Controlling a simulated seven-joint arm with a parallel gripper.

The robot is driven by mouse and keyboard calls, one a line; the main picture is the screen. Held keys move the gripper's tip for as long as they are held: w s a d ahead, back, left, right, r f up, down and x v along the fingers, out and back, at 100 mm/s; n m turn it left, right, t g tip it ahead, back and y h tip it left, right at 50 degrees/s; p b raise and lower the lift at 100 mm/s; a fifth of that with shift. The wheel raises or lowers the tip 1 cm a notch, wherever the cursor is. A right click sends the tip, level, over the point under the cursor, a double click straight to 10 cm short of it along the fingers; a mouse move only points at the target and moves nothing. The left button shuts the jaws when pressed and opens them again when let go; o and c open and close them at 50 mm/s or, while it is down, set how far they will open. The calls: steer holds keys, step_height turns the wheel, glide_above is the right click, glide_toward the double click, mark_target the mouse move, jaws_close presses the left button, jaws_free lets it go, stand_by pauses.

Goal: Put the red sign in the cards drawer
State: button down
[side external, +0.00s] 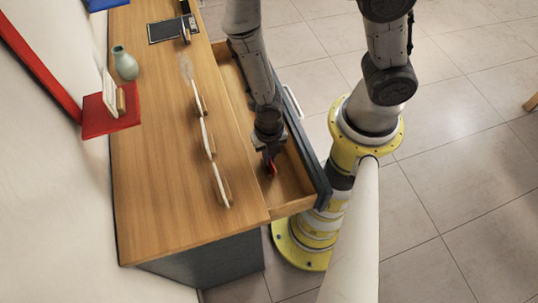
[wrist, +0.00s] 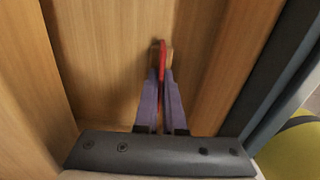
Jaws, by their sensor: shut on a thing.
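The open drawer (side external: 297,196) has a wooden inside and a dark front, and pulls out from the right side of the wooden desk. My gripper (side external: 269,158) points down into it. It is shut on the red sign (side external: 271,169), which shows as a small red piece below the fingers. In the wrist view the red sign (wrist: 162,56) stands edge-on between the tips of my gripper (wrist: 160,78), with a bit of wooden base beside it. The drawer floor (wrist: 110,55) lies behind it. I cannot tell whether the sign touches the floor. No drawer label is readable.
Several upright signs on wooden bases stand on the desk (side external: 165,200), the nearest one (side external: 220,185) close to its front end. A red mat (side external: 100,125) with a white card and a green vase (side external: 125,63) are at the left. The drawer walls are close around my gripper.

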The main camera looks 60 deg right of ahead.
steer(key=c, duration=1)
jaws_free()
steer(key=w+d+r+m+t, duration=0.15)
steer(key=r+m, duration=0.25)
steer(key=r, duration=0.6)
steer(key=w+d+r+m, duration=0.1)
steer(key=w+r+m, duration=0.15)
steer(key=r, duration=0.85)
steer(key=s+d+r+m+t, duration=0.1)
steer(key=s+d+r+m, duration=0.1)
steer(key=r+m, duration=0.3)
steer(key=s+d+r+m+t, duration=0.1)
steer(key=s+d+r+m, duration=0.2)
steer(key=r+m, duration=0.3)
steer(key=s+d+r+m+t, duration=0.2)
steer(key=r+m, duration=0.4)
steer(key=m, duration=0.4)
steer(key=shift+s+d+r, duration=0.1)
steer(key=shift+s+d, duration=0.1)
